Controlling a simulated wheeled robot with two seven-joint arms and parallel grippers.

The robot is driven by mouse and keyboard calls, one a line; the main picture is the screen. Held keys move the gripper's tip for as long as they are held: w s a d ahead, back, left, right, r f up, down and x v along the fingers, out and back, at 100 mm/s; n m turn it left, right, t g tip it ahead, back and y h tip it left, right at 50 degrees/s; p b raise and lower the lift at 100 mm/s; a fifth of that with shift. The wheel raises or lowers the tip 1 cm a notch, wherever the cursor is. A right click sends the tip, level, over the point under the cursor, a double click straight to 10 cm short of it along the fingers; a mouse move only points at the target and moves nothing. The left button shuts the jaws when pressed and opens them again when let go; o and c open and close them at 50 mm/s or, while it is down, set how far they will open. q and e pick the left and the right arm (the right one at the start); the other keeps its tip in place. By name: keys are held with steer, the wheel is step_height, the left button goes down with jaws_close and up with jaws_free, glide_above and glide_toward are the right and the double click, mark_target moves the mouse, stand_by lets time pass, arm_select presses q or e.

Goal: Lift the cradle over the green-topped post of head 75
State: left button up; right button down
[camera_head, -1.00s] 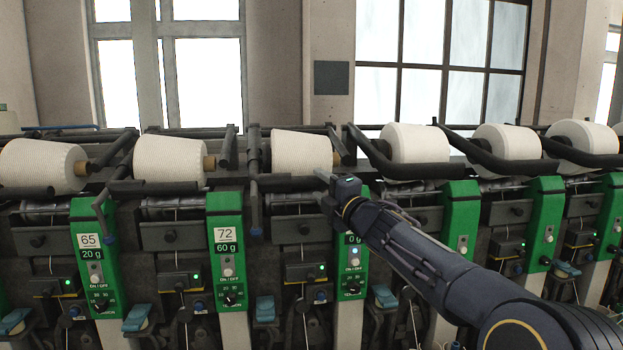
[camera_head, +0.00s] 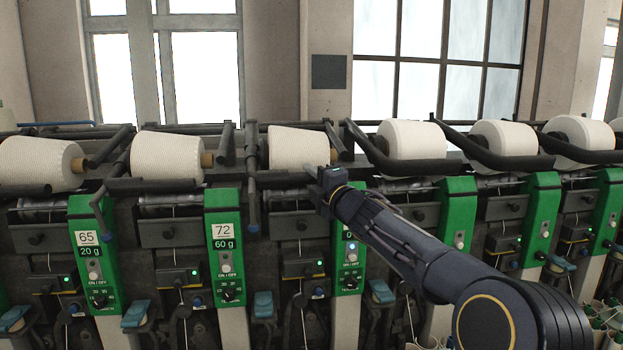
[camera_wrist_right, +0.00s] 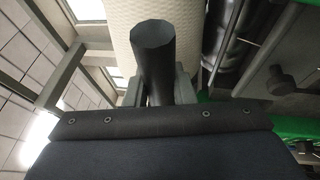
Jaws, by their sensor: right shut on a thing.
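My right gripper (camera_head: 326,181) is shut on the dark handle bar of a cradle, at the front right of a white cone (camera_head: 298,147). The bar's round end (camera_wrist_right: 154,62) stands up between the fingers in the right wrist view, with the pale cone (camera_wrist_right: 120,25) behind it. In the head view the cradle's front bar (camera_head: 282,177) runs left from the gripper, below the cone. The green-topped post (camera_head: 350,277) is just below and right of the gripper; my forearm covers its top and number plate, so 75 cannot be read. My left gripper is out of view.
Posts marked 65 (camera_head: 90,248) and 72 (camera_head: 226,243) stand to the left. Neighbouring cones (camera_head: 168,158) and (camera_head: 412,140) sit in their own dark cradles close by on both sides. Free air lies above the row, before the windows.

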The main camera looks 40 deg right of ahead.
steer(key=r+p, duration=0.2)
steer(key=r, duration=0.1)
steer(key=r+p, duration=0.2)
steer(key=p, duration=0.1)
steer(key=s+r+p, duration=0.1)
steer(key=r+p, duration=0.1)
steer(key=r, duration=0.1)
steer(key=shift+a+r, duration=0.25)
steer(key=shift+r, duration=0.05)
steer(key=shift+f, duration=0.2)
steer(key=c, duration=1.2)
jaws_free()
steer(key=shift+c, duration=0.2)
steer(key=s+f+b, duration=0.1)
steer(key=s, duration=0.6)
steer(key=shift+s+a+f+b, duration=0.25)
steer(key=shift+s+a+b, duration=0.1)
steer(key=shift+a, duration=0.05)
